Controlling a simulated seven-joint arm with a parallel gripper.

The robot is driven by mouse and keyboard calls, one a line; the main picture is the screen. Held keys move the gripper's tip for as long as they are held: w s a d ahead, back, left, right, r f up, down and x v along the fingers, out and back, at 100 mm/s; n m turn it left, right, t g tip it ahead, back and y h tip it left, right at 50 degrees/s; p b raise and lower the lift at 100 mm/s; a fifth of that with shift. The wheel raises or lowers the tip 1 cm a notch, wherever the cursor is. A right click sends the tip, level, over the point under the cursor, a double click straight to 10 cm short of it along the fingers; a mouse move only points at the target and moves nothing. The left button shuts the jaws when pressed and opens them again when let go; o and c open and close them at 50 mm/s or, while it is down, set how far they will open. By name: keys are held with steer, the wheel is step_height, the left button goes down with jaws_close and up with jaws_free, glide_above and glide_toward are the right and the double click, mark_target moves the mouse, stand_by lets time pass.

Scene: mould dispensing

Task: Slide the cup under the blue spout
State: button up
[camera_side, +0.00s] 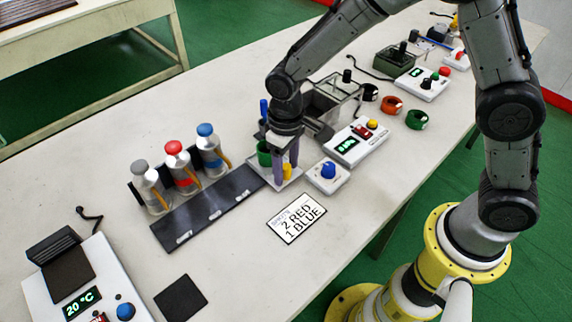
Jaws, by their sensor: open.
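The dispenser bottle with the blue cap (208,145) stands at the right end of a row of three, with an orange spout-like piece (222,160) at its front. Bottles with a red cap (179,163) and a grey cap (146,183) stand left of it. A dark strip (205,212) with pale marks runs along their front. My gripper (286,174) points down over a small pale tray (291,182), right of the strip, its jaws open. A green cup-like thing (264,155) and a small yellow piece (287,172) are close by the fingers. I cannot tell which is the cup; my gripper hides part of the area.
A box with a blue knob (328,174) stands just right of my gripper. A card reading "2 RED 1 BLUE" (297,218) lies in front. A clear-walled bin (333,101) and a display box (357,143) stand behind right.

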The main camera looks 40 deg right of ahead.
jaws_close()
steer(key=shift+r, duration=0.1)
stand_by(1.2)
